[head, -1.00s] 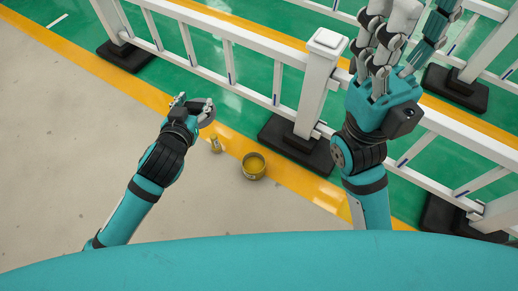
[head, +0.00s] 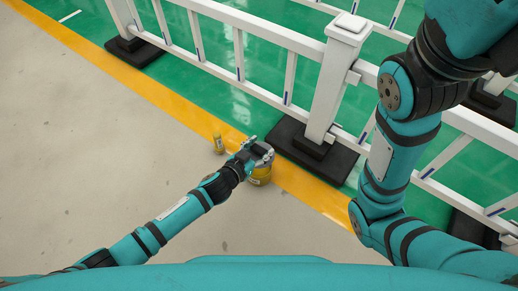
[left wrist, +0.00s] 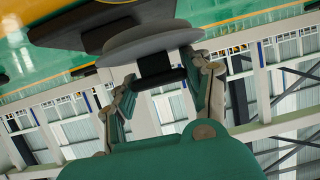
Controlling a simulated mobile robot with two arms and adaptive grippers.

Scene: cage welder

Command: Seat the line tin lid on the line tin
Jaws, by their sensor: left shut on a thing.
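The line tin (head: 261,181) is a yellow round tin on the floor by the yellow line in the head view. My left gripper (head: 258,152) is over it and hides its top. In the left wrist view, my left gripper (left wrist: 160,75) is shut on the dark block-like handle of the line tin lid (left wrist: 150,45), a grey disc. I cannot tell whether the lid touches the tin's rim. My right arm rises out of the top right of the head view, and its gripper is out of frame.
The grey floor (head: 110,150) on the left is clear.

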